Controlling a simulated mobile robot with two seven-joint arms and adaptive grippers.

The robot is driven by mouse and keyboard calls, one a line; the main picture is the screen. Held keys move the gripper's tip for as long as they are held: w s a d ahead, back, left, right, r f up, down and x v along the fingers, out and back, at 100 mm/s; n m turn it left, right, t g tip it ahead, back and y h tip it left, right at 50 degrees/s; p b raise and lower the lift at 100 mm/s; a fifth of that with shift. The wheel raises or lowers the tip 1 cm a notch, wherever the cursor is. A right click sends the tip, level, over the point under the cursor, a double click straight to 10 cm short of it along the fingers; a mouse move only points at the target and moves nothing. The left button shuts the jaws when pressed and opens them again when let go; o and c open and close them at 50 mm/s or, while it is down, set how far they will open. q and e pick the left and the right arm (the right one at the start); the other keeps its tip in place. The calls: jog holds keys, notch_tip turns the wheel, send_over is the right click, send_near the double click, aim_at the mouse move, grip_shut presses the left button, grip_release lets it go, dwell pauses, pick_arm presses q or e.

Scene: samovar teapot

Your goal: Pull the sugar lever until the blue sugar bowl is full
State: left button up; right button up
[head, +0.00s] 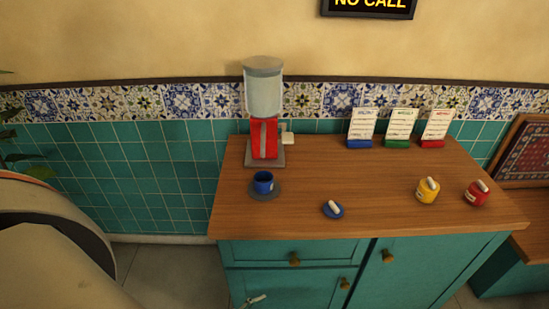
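A sugar dispenser with a red body (264,140) and a pale, see-through hopper (264,95) stands at the back left of the wooden counter. A grey strip runs down its front, and a small pale piece (288,138) shows at its right; I cannot tell which is the lever. The blue sugar bowl (263,182) stands open on a dark round base in front of the dispenser, apart from its body. Its inside looks dark, and the fill level is unclear. A blue lid (333,210) with a white handle lies to its right.
A yellow bowl (428,191) and a red bowl (477,194), both lidded, stand at the right of the counter (360,180). Three cards in blue, green and red holders (397,141) stand along the back. The counter's middle is clear. Teal cabinet doors are below.

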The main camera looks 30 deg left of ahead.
pick_arm(q)
grip_shut()
dwell(1.1)
